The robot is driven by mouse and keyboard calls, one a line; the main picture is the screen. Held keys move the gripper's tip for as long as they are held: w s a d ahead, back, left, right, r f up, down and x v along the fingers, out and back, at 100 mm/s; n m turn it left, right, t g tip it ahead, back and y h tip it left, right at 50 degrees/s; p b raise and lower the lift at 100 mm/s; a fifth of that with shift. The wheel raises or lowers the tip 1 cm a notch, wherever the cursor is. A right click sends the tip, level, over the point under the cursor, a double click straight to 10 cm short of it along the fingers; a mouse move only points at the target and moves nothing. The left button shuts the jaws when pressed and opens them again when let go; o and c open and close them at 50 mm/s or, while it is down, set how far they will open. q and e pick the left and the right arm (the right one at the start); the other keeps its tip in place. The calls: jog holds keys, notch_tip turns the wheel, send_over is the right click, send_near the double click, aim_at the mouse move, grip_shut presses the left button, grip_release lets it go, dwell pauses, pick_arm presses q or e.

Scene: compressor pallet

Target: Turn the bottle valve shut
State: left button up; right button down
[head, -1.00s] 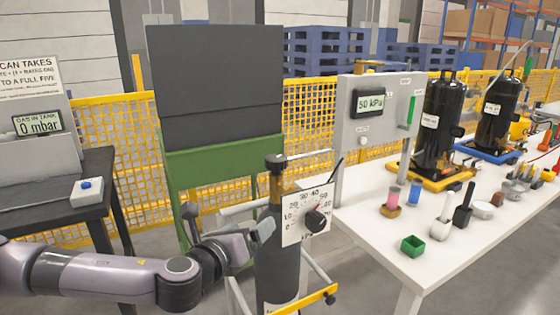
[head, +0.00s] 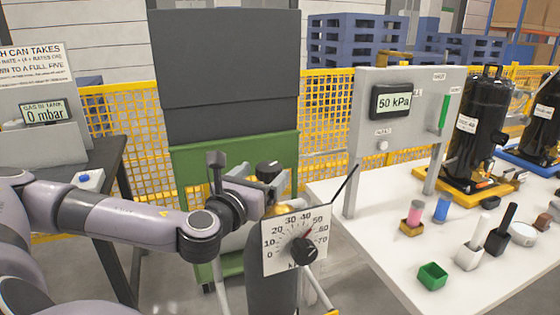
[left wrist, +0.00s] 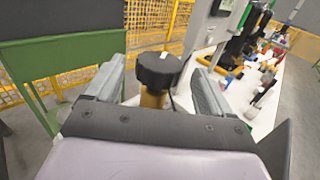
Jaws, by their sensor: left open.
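The bottle valve has a black knob (head: 268,170) on top of a brass body, and it also shows in the left wrist view (left wrist: 158,68). Below it is the dark gas bottle (head: 270,292), with a white dial plate (head: 293,240) and a second black knob (head: 305,250) on its front. My left gripper (head: 262,190) is at the valve. In the left wrist view my left gripper (left wrist: 160,92) is open, one finger on each side of the valve knob, with a gap on both sides. My right gripper is in neither view.
A green and dark grey board (head: 225,70) stands behind the bottle. A dark bench (head: 110,165) is at the left.

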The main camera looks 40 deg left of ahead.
aim_at(274, 164)
pick_arm(q)
jog(key=shift+p+x, duration=0.45)
jog(key=shift+x, duration=2.6)
jog(key=c, duration=1)
